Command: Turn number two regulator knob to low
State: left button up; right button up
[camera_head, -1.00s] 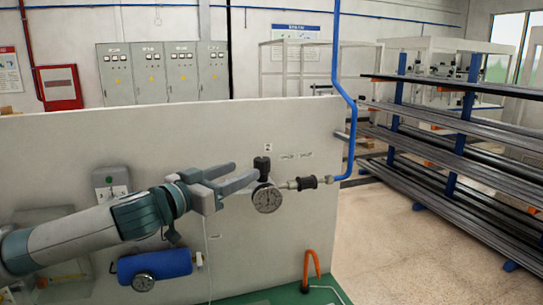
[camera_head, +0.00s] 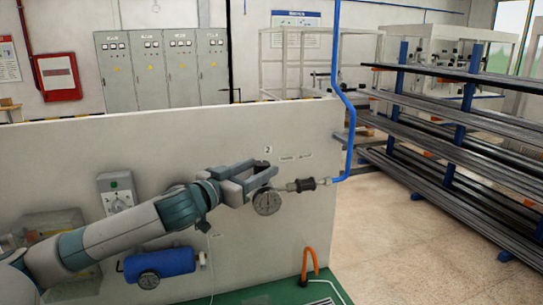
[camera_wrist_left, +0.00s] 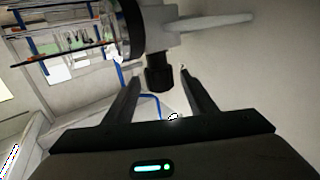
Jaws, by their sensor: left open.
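The number two regulator sits on the pale panel under a "2" label (camera_head: 268,149). Its round gauge (camera_head: 267,203) shows in the head view, but its black knob is mostly hidden there by my left gripper (camera_head: 264,167). In the left wrist view the black knob (camera_wrist_left: 158,76) hangs between the two fingertips, below the grey regulator body (camera_wrist_left: 165,28). My left gripper is open, with a finger on either side of the knob; gaps show, and contact cannot be told. The low mark is too small to read. My right gripper is not in view.
The pale panel (camera_head: 80,150) stands close behind the arm. A blue pipe (camera_head: 347,120) runs down to the regulator's right fitting. A blue cylinder with a gauge (camera_head: 160,261) and a grey switch box (camera_head: 115,190) are at left. An orange hose (camera_head: 305,262) rises below.

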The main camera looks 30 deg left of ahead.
pick_arm(q)
jog(key=w, duration=0.1)
jog(key=w+p, duration=0.1)
jog(key=w, duration=0.1)
jog(key=w+p, duration=0.1)
jog(key=shift+w+d+r, duration=0.2)
jog(key=shift+w+d, duration=0.05)
jog(key=shift+w, duration=0.1)
jog(key=shift+w+d+f+p, duration=0.1)
jog(key=shift+w+f+p, duration=0.1)
jog(key=shift+w+p, duration=0.35)
jog(key=c, duration=1)
jog(key=shift+c, duration=0.2)
jog(key=shift+y, duration=0.3)
